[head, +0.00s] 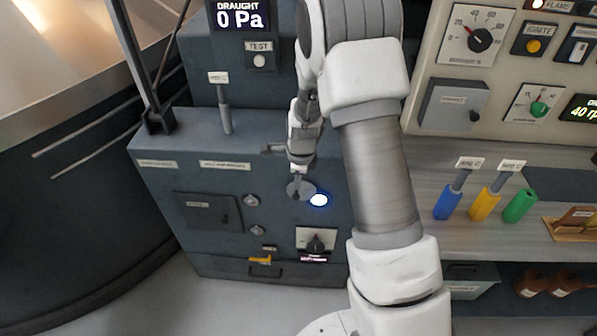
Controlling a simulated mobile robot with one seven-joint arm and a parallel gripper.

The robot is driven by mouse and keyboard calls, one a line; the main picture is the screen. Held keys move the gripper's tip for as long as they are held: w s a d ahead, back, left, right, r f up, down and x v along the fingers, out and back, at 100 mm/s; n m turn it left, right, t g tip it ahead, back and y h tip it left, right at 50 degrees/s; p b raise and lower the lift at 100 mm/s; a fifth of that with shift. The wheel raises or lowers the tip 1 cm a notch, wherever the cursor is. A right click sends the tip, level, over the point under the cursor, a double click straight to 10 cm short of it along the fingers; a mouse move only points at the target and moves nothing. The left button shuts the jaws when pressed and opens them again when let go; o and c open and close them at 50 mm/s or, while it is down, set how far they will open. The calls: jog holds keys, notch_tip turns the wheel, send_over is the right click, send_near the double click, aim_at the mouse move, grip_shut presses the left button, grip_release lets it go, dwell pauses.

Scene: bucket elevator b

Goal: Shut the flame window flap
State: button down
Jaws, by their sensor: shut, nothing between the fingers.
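The flame window (318,200) is a small round opening glowing white-blue on the front of the dark blue-grey cabinet. The flap looks to be the grey round disc (299,191) just up and left of it. The bright window shows beside the disc, so it is uncovered. My gripper (297,175) points down at the cabinet front, close above the disc. It is shut and holds nothing. Whether its fingertips touch the disc I cannot tell, as they are small and overlap it in this view.
My own arm hides the cabinet's right side. A dial (317,243) sits below the window, and a hatch (208,211) and round knobs (252,201) lie left. An upright lever (225,110) stands on the cabinet top. Blue, yellow and green handles (482,205) stick out at right.

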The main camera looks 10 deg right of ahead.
aim_at(296, 195)
jog(key=shift+w+f, duration=0.25)
jog(key=shift+f, duration=1)
jog(key=shift+w+f, duration=0.25)
jog(key=shift+f, duration=0.95)
jog(key=shift+w+a+f, duration=0.1)
jog(key=shift+a, duration=0.05)
